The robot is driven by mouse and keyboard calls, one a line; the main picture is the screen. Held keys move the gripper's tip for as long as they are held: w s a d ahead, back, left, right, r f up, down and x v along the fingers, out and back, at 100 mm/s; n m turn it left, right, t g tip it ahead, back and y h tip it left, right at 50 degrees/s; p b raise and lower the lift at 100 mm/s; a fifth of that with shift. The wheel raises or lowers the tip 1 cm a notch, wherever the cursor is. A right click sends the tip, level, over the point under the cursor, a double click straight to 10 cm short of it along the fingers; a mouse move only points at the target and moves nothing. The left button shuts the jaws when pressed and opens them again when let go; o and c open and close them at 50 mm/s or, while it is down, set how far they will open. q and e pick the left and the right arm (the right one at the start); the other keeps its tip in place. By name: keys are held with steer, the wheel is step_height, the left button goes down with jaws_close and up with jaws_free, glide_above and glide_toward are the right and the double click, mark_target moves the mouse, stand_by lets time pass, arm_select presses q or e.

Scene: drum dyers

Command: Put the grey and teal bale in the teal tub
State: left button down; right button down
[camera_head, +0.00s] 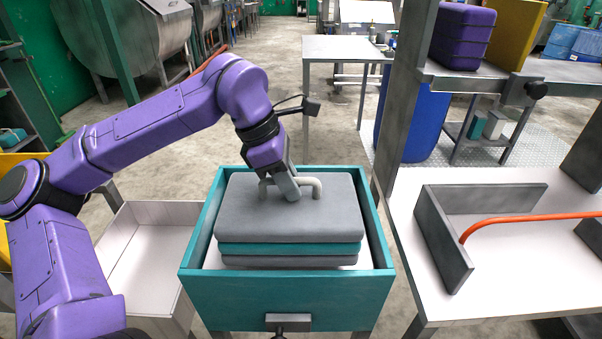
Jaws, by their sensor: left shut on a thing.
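The grey and teal bale (250,222), a stack of grey layers with one teal layer, sits inside the walls of the teal tub (230,300). A grey handle stands on top of the bale. My left gripper (291,190) points down at the top of the bale and is shut on the handle. My right gripper is not in view.
A white open tray (150,250) stands left of the tub. A grey post (402,90) and a white table (500,290) with grey blocks and an orange hose (530,219) stand close on the right. A grey table (340,48) stands behind.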

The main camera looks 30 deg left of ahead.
arm_select(q)
steer(key=shift+w+a+f, duration=0.4)
steer(key=shift+a+f, duration=0.2)
steer(key=shift+f, duration=0.1)
steer(key=f, duration=0.3)
steer(key=shift+w+a+f, duration=0.1)
steer(key=shift+a+f, duration=0.1)
steer(key=shift+f, duration=0.1)
